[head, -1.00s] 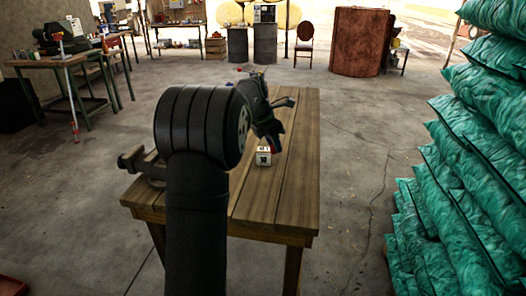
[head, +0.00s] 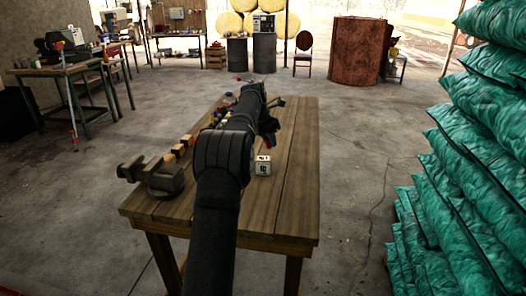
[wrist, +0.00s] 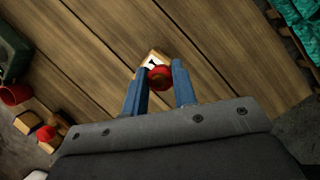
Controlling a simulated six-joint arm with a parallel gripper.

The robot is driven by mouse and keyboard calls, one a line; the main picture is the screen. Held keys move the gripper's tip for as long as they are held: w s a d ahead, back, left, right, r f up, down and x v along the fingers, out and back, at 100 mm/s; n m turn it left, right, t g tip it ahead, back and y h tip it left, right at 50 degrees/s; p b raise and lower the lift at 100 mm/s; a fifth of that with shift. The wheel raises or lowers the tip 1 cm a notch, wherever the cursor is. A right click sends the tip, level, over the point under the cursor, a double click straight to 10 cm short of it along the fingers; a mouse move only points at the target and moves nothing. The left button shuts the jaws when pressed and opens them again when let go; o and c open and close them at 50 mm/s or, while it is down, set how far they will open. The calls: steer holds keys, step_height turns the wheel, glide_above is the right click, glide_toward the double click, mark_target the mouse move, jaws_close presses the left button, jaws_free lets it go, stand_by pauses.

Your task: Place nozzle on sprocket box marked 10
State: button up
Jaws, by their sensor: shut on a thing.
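My gripper (wrist: 159,84) is shut on a red round-ended piece, seemingly the nozzle (wrist: 159,77), between its two blue fingers. In the wrist view, a small box with a white label and dark mark (wrist: 153,59) shows just beyond and partly behind the red piece. Whether they touch cannot be told. In the head view, a small pale box with dark markings, seemingly 10 (head: 263,168), stands on the wooden bench (head: 292,190). My gripper is beyond this box, with a bit of red (head: 267,144) showing beneath; my arm hides part of it.
A vise (head: 152,178) is at the bench's near left corner. Several small coloured items and blocks (head: 178,150) lie along the bench's left side, partly hidden by my arm. The bench's right side is clear. Green sacks (head: 470,170) are stacked on the right.

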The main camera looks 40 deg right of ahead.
steer(key=w+f, duration=0.1)
steer(key=w, duration=0.1)
steer(key=shift+w+a+f, duration=0.3)
steer(key=shift+a+f, duration=0.05)
steer(key=shift+a, duration=0.05)
steer(key=shift+f, duration=1.95)
steer(key=shift+f, duration=0.1)
steer(key=o, duration=1)
steer(key=shift+f, duration=0.1)
steer(key=v, duration=1.2)
steer(key=shift+a, duration=0.1)
